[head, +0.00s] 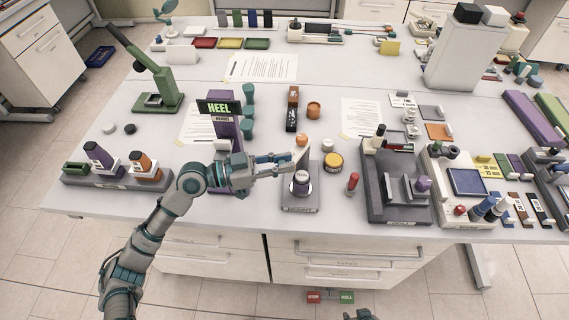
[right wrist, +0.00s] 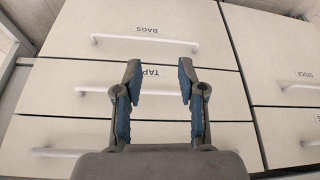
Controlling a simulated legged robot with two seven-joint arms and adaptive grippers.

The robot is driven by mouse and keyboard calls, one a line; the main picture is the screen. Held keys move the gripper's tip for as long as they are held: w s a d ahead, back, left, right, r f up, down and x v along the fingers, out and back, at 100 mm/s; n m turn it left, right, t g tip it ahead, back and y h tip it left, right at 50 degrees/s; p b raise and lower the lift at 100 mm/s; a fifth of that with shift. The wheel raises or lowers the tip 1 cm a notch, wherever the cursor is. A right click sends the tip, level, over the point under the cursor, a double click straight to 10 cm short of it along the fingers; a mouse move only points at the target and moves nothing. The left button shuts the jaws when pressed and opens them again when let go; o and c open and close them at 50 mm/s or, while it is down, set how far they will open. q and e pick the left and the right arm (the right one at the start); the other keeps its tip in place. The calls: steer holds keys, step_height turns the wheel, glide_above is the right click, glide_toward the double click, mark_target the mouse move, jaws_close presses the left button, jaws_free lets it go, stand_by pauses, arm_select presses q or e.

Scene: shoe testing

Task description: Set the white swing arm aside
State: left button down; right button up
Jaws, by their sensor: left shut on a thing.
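My left gripper (head: 284,165) reaches over the front middle of the table and is shut on a thin pale piece (head: 304,157), which looks like the white swing arm. The piece stands tilted above a grey stand (head: 299,208) near the front edge. A dark-topped cylinder with a white band (head: 301,181) sits on that stand, just below the gripper. Whether the pale piece touches the stand I cannot tell. My right gripper (right wrist: 157,85) is open and empty in the right wrist view, in front of the drawers and below the tabletop.
A yellow-lidded jar (head: 332,162) and a red marker (head: 352,183) are close on the right. A grey fixture (head: 395,205) stands further right. Bare table shows around the red marker.

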arm_select(q)
steer(key=shift+w+a+f+g+b, duration=0.1)
steer(key=shift+w+a+g+b, duration=0.15)
steer(key=shift+b, duration=0.4)
arm_select(e)
steer(key=w+a+r+t+y, duration=0.1)
steer(key=w+a+t, duration=0.1)
steer(key=w, duration=0.4)
steer(key=shift+r+t, duration=0.25)
steer(key=shift+t, duration=0.45)
arm_select(q)
steer(key=shift+s, duration=0.15)
arm_select(e)
steer(key=shift+w+a, duration=0.1)
arm_select(q)
steer(key=c, duration=1.1)
jaws_free()
steer(key=shift+o, duration=0.2)
steer(key=shift+a, duration=0.2)
steer(key=v, duration=1.1)
steer(key=shift+a, duration=0.4)
steer(key=shift+f, duration=0.15)
